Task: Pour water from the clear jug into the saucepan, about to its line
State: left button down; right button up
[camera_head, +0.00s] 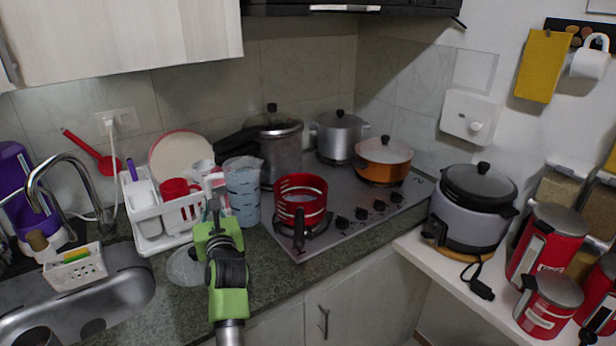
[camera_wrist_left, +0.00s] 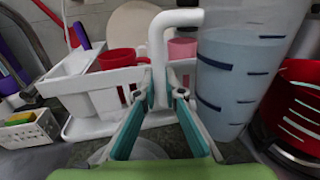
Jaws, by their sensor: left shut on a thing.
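The clear jug (camera_head: 242,192) with dark blue marks stands upright at the counter's back, left of the stove; bluish water fills much of it. It also shows large in the left wrist view (camera_wrist_left: 240,85). My left gripper (camera_head: 214,205) is shut on the jug's white handle (camera_wrist_left: 158,50), its two fingers on either side of the handle's lower part (camera_wrist_left: 160,98). The red saucepan (camera_head: 301,190) with pale bands sits on the stove's front left burner, its dark handle toward me. The saucepan also shows at the right edge of the wrist view (camera_wrist_left: 296,100). Its inside is barely visible.
A white dish rack (camera_head: 150,222) with a red mug (camera_head: 178,188) stands close left of the jug. A pressure cooker (camera_head: 275,150) stands behind the jug and saucepan. A clear round lid (camera_head: 184,266) lies on the counter beside my left gripper. The sink is at left.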

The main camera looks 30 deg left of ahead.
aim_at(208, 194)
pick_arm(q)
jog(key=shift+d+r+m+p, duration=0.2)
jog(key=shift+r+m+p, duration=0.3)
jog(key=shift+r, duration=0.4)
jog(key=shift+s+r+m+p, duration=0.15)
jog(key=shift+r+m+p, duration=0.45)
jog(key=shift+r+p, duration=0.15)
jog(key=r+m, duration=0.1)
jog(key=w+m+p, duration=0.1)
jog(key=shift+d+r+m, duration=0.4)
